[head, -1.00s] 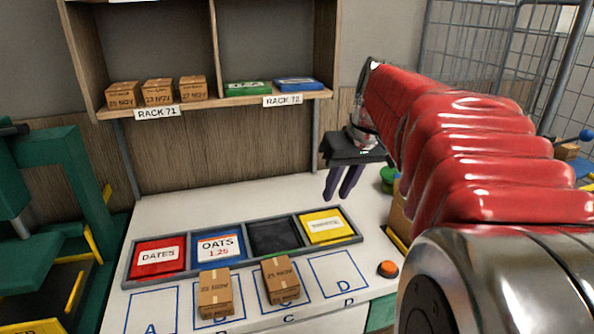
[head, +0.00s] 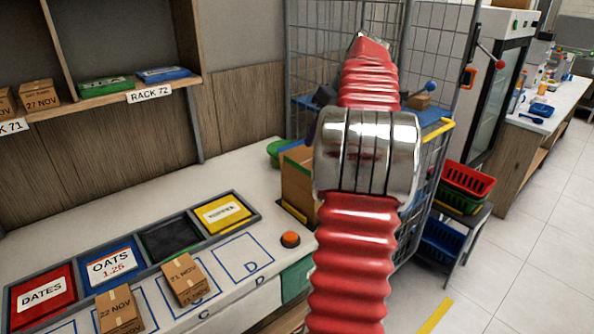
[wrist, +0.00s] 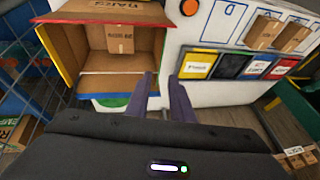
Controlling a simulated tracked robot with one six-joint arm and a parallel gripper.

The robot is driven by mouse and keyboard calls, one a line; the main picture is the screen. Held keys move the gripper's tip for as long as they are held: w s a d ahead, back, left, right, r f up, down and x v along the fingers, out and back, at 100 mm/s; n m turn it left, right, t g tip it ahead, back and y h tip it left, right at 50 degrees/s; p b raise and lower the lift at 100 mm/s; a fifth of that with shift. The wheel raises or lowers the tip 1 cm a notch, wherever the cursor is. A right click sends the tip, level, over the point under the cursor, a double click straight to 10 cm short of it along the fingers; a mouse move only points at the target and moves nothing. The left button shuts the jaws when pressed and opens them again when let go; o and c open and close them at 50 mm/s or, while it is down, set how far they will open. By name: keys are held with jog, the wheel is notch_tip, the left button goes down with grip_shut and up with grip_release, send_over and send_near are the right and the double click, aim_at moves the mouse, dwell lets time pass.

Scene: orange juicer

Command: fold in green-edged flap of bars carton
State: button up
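The open brown bars carton (wrist: 124,62) is in the upper left of the wrist view, with a small brown box (wrist: 120,39) inside it. One flap with printed letters has a red edge, and another flap (wrist: 112,84) has a blue edge. In the head view the carton (head: 297,185) stands at the right end of the worktop, partly behind my arm. My gripper (wrist: 163,90) has its two purple fingers apart with nothing between them, near the carton's lower right. In the head view it is mostly hidden.
An orange button (head: 290,239) sits beside the carton. A tray of dates, oats and other bins (head: 145,262) and two small boxes lie further left. A wire cage (head: 430,60) stands behind my arm.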

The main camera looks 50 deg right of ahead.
aim_at(298, 171)
jog(key=x, duration=1.4)
jog(key=shift+r, duration=0.1)
jog(key=shift+c, duration=0.4)
grip_shut()
